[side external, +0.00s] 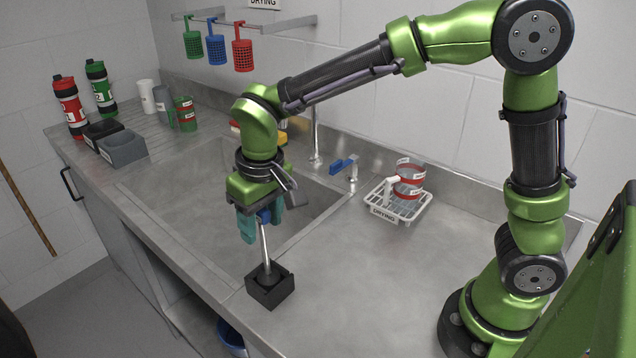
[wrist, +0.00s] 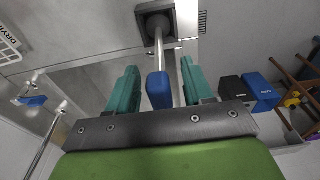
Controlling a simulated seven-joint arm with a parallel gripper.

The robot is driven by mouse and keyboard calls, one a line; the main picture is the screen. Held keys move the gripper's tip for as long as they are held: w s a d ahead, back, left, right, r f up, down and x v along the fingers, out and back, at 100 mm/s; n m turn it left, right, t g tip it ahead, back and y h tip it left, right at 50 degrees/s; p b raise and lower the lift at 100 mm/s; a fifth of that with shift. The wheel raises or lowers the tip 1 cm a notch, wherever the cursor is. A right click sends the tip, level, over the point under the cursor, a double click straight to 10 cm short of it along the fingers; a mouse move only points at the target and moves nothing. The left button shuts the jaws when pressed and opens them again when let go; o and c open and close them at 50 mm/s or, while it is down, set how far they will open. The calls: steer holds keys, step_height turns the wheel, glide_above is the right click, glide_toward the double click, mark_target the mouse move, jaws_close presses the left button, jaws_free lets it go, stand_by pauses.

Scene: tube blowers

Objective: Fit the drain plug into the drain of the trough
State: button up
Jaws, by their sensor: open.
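What appears to be the drain plug is a metal rod (side external: 264,245) with a blue grip (wrist: 158,90) on top. Its lower end stands in a square black holder (side external: 270,289) on the counter's front edge; that end is hidden inside the holder. My gripper (side external: 262,220) points down over it with teal fingers open. In the wrist view the blue grip sits between the fingers of my gripper (wrist: 159,72), with a gap on each side. The trough (side external: 190,190) is the sunken steel basin left of the holder. I cannot make out its drain.
A tap (side external: 315,135) and a blue lever (side external: 343,164) stand behind the trough. A white drying rack (side external: 398,212) holds a red-banded cup (side external: 409,178). Bottles, cups and two bins (side external: 122,148) stand at the far left. The counter right of the holder is clear.

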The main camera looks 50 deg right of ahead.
steer(key=shift+w+f, duration=0.1)
steer(key=shift+f, duration=0.85)
jaws_close()
